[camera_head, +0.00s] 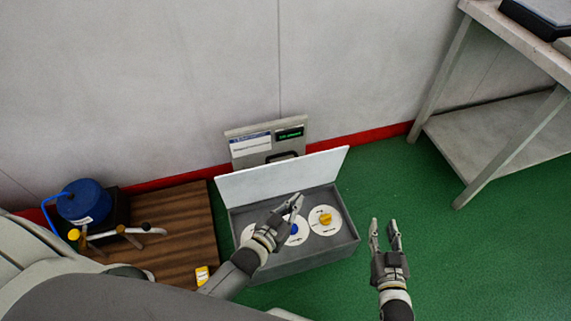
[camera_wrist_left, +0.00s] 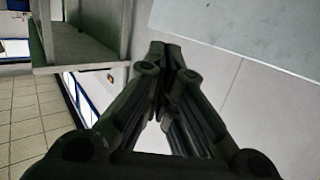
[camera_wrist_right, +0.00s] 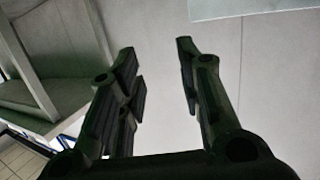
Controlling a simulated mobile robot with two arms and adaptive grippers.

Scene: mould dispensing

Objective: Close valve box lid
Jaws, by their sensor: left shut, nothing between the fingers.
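The grey valve box (camera_head: 300,259) stands on the green floor by the wall. Its light lid (camera_head: 285,174) is raised, tilted up along the back edge. White round dials with a yellow knob (camera_head: 326,219) and a blue knob (camera_head: 294,229) show inside. My left gripper (camera_head: 294,202) is shut and empty, over the open box in front of the lid; it hides part of the dials. In the left wrist view the lid's pale edge (camera_wrist_left: 235,28) shows at the top right. My right gripper (camera_head: 384,226) is open and empty, right of the box. The lid's edge (camera_wrist_right: 245,8) also shows in the right wrist view.
A panel with a green display (camera_head: 290,134) stands behind the lid against the wall. A brown wooden platform (camera_head: 190,228) with a blue container (camera_head: 84,202) lies left of the box. A metal table (camera_head: 490,115) stands at the right. Green floor right of the box is clear.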

